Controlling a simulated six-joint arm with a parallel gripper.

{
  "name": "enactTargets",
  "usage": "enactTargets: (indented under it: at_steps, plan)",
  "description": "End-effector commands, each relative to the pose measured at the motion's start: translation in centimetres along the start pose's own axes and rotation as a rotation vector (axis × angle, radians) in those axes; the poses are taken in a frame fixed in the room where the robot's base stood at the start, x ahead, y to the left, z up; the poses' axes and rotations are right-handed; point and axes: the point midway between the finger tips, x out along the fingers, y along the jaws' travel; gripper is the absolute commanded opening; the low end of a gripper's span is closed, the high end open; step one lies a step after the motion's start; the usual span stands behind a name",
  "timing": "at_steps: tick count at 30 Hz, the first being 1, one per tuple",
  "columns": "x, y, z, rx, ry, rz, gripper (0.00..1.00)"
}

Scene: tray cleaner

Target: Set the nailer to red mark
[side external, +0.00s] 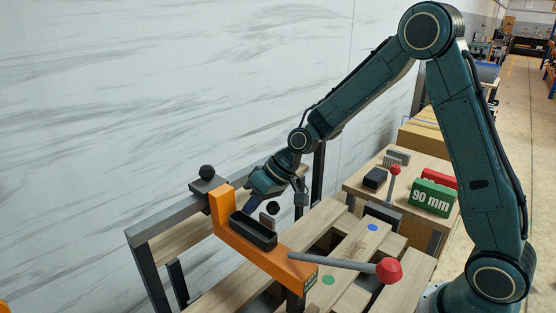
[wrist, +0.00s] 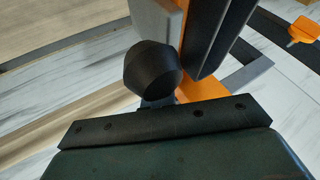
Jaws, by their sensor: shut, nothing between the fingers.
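The nailer appears to be the orange bar (side external: 285,262) across the wooden slats, with a black open box (side external: 253,229) on it. A grey lever with a red knob (side external: 389,270) sticks out to the right from it. A black knob (side external: 272,208) is beside the box; a black knob is also close up in the wrist view (wrist: 153,69). My gripper (side external: 270,187) is shut and empty, just above and behind the box; its dark edge crosses the wrist view (wrist: 165,122). I cannot tell whether it touches the knob. A blue dot (side external: 372,227) and a green dot (side external: 328,280) mark the slats; no red mark shows.
A side table at the right holds a green 90 mm block (side external: 432,198), a red block (side external: 438,178), a dark block (side external: 375,178) and a small red-knobbed lever (side external: 393,171).

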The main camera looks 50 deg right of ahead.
Motion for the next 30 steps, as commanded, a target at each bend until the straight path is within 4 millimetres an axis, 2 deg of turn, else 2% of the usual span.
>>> enactTargets:
  at_steps: [1, 6, 15, 21, 30]
  plan:
    - [0.7, -1.6, 0.1, -0.009, -0.004, -0.008, 0.00]
    - [2.6, -5.1, 0.1, -0.009, -0.004, -0.007, 0.00]
    - [5.0, -9.6, 0.1, -0.005, -0.003, -0.007, 0.00]
    - [5.6, -10.7, 0.0, -0.002, -0.001, -0.005, 0.00]
    - [5.8, -11.1, 0.0, -0.004, -0.001, -0.010, 0.00]
